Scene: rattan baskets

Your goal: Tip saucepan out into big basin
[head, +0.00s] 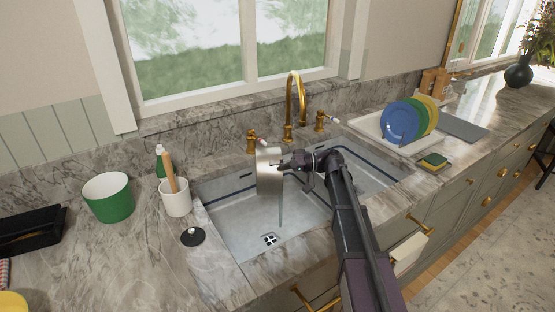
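The saucepan (268,172) is a shiny metal shape in the head view, held up over the big basin (225,215) on the left of the sink. It is turned well over on its side; its inside cannot be made out. My gripper (287,164) is at the saucepan's right side and appears shut on it; the handle is hidden by the gripper. A thin grey vertical streak (281,207) shows below the saucepan, and I cannot tell whether it is liquid. The basin's drain (269,240) is in view below.
A gold faucet (290,108) stands behind the sink. A smaller basin (365,178) lies to the right, partly behind my arm. Left are a white crock (174,198), a green pot (108,198) and a black stopper (193,237). Right are a plate rack (370,124) and sponges (433,161).

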